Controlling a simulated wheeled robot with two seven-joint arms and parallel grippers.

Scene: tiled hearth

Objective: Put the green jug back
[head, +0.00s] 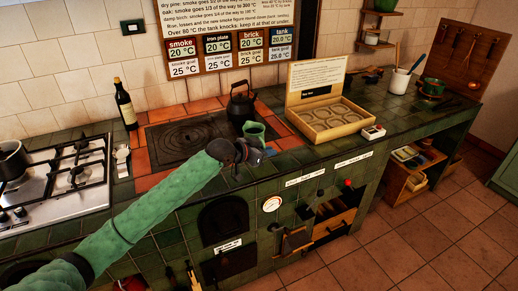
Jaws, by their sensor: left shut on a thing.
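The green jug (255,130) is upright at the front of the hearth top, close to the right front corner of the dark iron plate (190,137). My left gripper (249,149) reaches in from the left, shut on the jug from its near side. The gripper and wrist hide the jug's lower part, so I cannot tell whether its base touches the tiles. My right gripper is not in view.
A black kettle (241,104) stands just behind the jug. An open wooden box (330,118) with compartments and a small matchbox (373,132) are to the right. A dark bottle (125,105) and a gas hob (60,180) are left.

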